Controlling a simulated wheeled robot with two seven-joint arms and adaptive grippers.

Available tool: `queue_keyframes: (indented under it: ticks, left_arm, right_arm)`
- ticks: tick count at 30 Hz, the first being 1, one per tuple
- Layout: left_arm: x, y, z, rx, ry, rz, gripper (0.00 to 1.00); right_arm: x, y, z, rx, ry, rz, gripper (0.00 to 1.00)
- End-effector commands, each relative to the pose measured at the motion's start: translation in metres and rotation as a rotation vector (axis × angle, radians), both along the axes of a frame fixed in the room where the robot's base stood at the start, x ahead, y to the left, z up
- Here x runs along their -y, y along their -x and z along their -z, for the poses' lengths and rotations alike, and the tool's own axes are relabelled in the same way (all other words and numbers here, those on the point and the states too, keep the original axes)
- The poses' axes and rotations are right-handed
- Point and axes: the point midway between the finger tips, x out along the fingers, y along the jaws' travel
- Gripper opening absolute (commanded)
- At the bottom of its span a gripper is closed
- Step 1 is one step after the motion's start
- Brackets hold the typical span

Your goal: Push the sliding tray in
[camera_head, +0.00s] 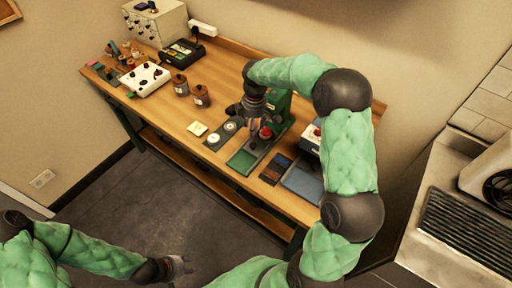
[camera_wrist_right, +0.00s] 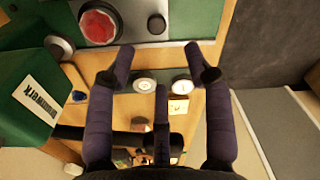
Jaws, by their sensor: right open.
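A sliding tray (camera_head: 243,160) with a green surface sticks out toward the front edge of the table from a green machine (camera_head: 280,104). A red round piece (camera_head: 266,132) sits at the machine end of it. In the right wrist view, the red piece (camera_wrist_right: 100,22), a dark knob (camera_wrist_right: 157,24) and a green surface (camera_wrist_right: 200,18) show at the top. My right gripper (camera_head: 251,137) points down beside the red piece, over or near the tray; contact cannot be told. Its fingers (camera_wrist_right: 160,60) are spread and empty. My left gripper (camera_head: 182,267) is away from the table; its fingers are too small to judge.
A dark plate with white discs (camera_head: 222,134) lies left of the tray, with a yellow note (camera_head: 197,128) beyond. Dark blue blocks (camera_head: 276,168) and a blue-grey tray (camera_head: 303,183) lie to the right. Brown jars (camera_head: 201,96) stand farther left.

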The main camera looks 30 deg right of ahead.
Motion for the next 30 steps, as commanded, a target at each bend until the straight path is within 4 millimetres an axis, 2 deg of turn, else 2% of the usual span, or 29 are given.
queue_keyframes:
  ticks: [4, 11, 24, 30]
  left_arm:
    - [0.000, 0.000, 0.009, 0.000, 0.000, 0.000, 0.40]
    - [0.000, 0.000, 0.011, 0.000, 0.000, 0.000, 0.40]
    - [0.000, 0.000, 0.023, 0.000, 0.000, 0.000, 0.40]
    - [0.000, 0.000, 0.026, 0.000, 0.000, 0.000, 0.40]
  right_arm:
    - [-0.003, -0.005, -0.001, 0.001, 0.035, -0.197, 0.52]
    - [-0.003, -0.006, 0.005, -0.003, 0.048, -0.275, 0.52]
    - [-0.003, -0.005, 0.077, -0.005, 0.046, -0.271, 0.52]
    - [-0.003, -0.006, 0.099, -0.002, 0.047, -0.270, 0.52]
